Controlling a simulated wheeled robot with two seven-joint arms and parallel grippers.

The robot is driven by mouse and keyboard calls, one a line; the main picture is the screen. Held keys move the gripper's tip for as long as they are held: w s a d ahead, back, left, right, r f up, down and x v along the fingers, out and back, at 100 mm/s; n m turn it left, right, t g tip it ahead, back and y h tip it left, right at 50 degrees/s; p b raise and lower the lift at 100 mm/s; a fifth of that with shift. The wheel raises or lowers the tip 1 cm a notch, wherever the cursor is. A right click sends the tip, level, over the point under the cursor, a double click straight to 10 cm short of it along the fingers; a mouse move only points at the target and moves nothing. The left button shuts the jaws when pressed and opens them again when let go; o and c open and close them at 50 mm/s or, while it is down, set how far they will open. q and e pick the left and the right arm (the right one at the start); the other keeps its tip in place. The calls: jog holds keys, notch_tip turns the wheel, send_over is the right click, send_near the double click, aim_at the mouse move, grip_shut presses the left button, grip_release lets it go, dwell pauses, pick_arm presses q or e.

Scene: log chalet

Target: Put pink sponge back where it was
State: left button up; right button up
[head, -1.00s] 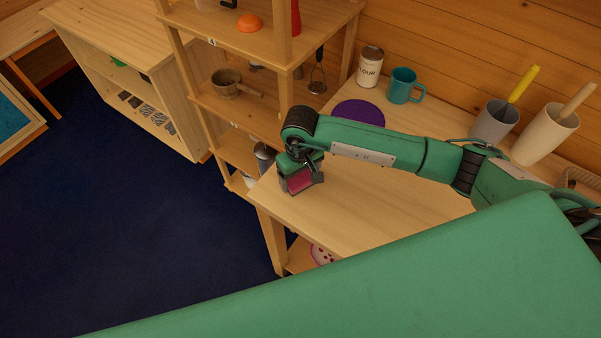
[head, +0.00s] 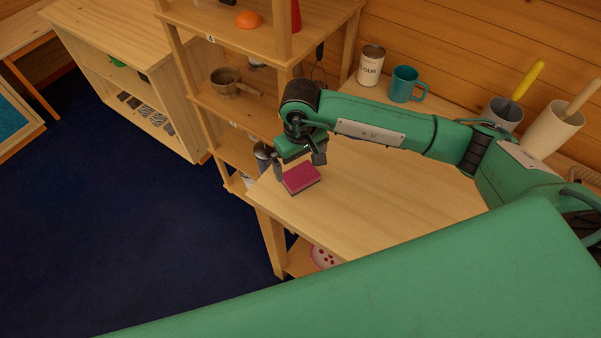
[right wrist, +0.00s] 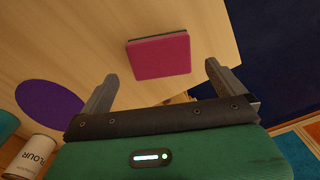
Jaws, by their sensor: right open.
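The pink sponge (head: 301,177), with a dark underside, lies flat on the wooden table (head: 375,200) near its left end. It also shows in the right wrist view (right wrist: 159,56), ahead of the fingertips and clear of them. My right gripper (head: 299,167) is open and empty, just above and behind the sponge. Its two spread fingers show in the right wrist view (right wrist: 157,82). My left gripper is not in view.
A flour can (head: 371,65), a teal mug (head: 405,84) and a grey cup with a yellow-handled tool (head: 502,115) stand along the wall. A purple disc (right wrist: 50,106) lies on the table. A shelf unit (head: 225,105) with a pot (head: 228,82) stands beyond the table's left end.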

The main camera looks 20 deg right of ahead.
aim_at(300, 174)
notch_tip(300, 174, up, 6)
jog(key=b, duration=0.1)
jog(key=shift+r+b, duration=0.15)
jog(key=shift+b, duration=0.15)
dwell(0.4)
